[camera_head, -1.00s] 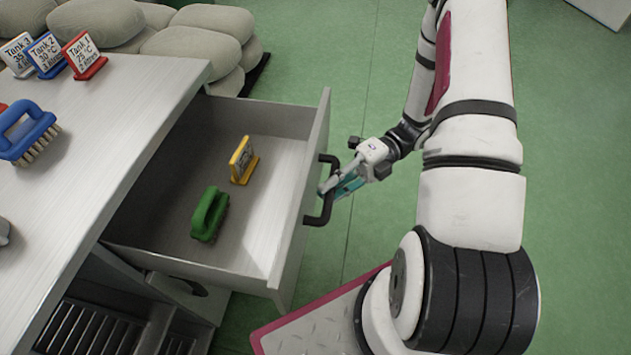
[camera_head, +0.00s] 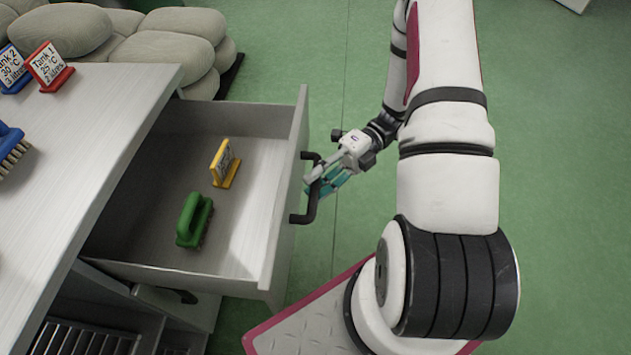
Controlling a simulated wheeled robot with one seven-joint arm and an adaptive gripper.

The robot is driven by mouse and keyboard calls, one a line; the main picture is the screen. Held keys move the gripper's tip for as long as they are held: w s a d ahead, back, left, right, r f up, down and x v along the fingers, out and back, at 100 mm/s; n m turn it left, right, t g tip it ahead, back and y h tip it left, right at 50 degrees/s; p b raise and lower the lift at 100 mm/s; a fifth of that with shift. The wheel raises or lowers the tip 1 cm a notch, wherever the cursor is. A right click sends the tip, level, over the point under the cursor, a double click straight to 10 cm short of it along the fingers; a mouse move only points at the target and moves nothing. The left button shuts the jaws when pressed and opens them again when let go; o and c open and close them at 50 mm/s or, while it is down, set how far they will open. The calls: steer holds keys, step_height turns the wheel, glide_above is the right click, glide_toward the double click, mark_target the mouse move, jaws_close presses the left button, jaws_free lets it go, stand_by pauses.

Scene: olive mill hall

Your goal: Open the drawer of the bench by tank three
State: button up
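The bench drawer (camera_head: 265,150) stands well pulled out from the grey-white bench (camera_head: 95,125), and its inside is in plain view. Its dark handle (camera_head: 299,218) is on the outer right side of the drawer front. My gripper (camera_head: 314,186) is at the middle of this handle, with its teal-padded fingers closed about the bar. The exact finger contact is small and partly hidden. On the bench top are a red-based "Tank 1" card (camera_head: 49,67) and a blue-based "Tank 2" card (camera_head: 12,69), cut by the frame edge.
In the drawer lie a green-handled brush (camera_head: 194,220) and a yellow card stand (camera_head: 224,164). A blue brush (camera_head: 10,145) is on the bench at the left edge. Stacked pale sacks (camera_head: 165,45) are behind the bench. The green floor (camera_head: 570,150) at right is clear.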

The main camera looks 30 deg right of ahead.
steer(key=w+d+r, duration=0.1)
steer(key=d, duration=1)
steer(key=shift+w+r, duration=0.2)
steer(key=shift+r, duration=0.05)
steer(key=s+a+r+n+g+h+p, duration=0.1)
steer(key=a+r+n+h+p, duration=0.15)
steer(key=r+n, duration=0.35)
steer(key=s+a+r+n+h+p, duration=0.1)
steer(key=a+r+n+h, duration=0.3)
steer(key=r, duration=0.4)
steer(key=s+a+r+n+g+h+p, duration=0.1)
steer(key=s+a+r+n+h, duration=0.15)
steer(key=r+n, duration=0.35)
steer(key=s+a+r+n+t+h+p, duration=0.2)
steer(key=s+r+n+t+h, duration=0.1)
steer(key=r+n, duration=0.4)
steer(key=s+a+r+n+t+h+p, duration=0.3)
steer(key=s+r+n, duration=0.4)
steer(key=n, duration=0.6)
steer(key=shift+s+a+r+t+h, duration=0.25)
steer(key=shift+s+a+t+h, duration=0.25)
steer(key=shift+t, duration=0.7)
